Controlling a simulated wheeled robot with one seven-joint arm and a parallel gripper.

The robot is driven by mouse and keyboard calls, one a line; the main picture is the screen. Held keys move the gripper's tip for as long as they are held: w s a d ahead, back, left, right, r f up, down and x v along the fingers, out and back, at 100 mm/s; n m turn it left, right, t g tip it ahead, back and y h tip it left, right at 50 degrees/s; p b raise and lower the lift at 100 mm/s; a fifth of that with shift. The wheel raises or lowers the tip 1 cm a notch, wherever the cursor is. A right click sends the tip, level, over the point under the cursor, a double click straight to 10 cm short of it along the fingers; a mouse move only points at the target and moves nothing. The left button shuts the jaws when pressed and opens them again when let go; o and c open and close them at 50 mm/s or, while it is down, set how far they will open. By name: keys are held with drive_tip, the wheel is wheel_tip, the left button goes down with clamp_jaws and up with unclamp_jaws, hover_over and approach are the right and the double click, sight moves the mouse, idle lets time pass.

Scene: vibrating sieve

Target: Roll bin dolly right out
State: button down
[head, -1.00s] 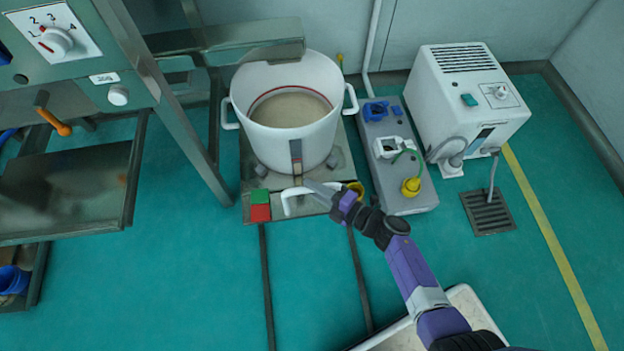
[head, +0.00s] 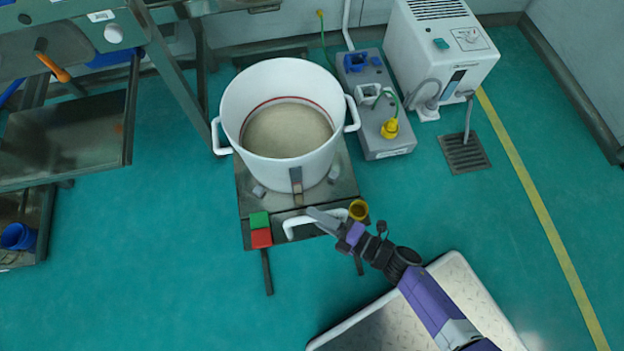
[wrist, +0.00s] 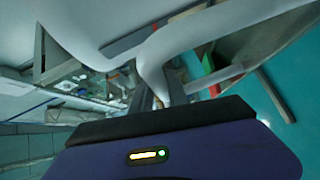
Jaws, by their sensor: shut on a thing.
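The bin dolly (head: 353,185) is a low grey metal platform on the floor, carrying a large white two-handled bin (head: 290,165) with pale powder inside. A white bar handle (head: 296,229) is at the dolly's front edge, beside a green pad (head: 259,220) and a red pad (head: 261,238). My gripper (head: 322,218) is shut on the right part of this handle. In the wrist view, the white handle (wrist: 225,76) passes close in front of my gripper; the fingertips are mostly hidden there.
Dark floor rails (head: 267,272) show at the dolly's front. A grey unit (head: 390,148) with a yellow plug and a white machine (head: 440,60) stand to the right. The sieve frame's leg (head: 180,75) is at left. The floor in front is clear, except my base at bottom right.

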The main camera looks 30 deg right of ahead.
drive_tip(key=s+a, duration=0.2)
drive_tip(key=s, duration=0.7)
drive_tip(key=s+a, duration=0.3)
drive_tip(key=s, duration=0.5)
drive_tip(key=shift+s+a+b, duration=0.35)
drive_tip(key=shift+b, duration=0.05)
drive_tip(key=c, duration=1.3)
unclamp_jaws()
drive_tip(key=p+v, duration=0.1)
drive_tip(key=v, duration=0.7)
drive_tip(key=shift+f, duration=0.1)
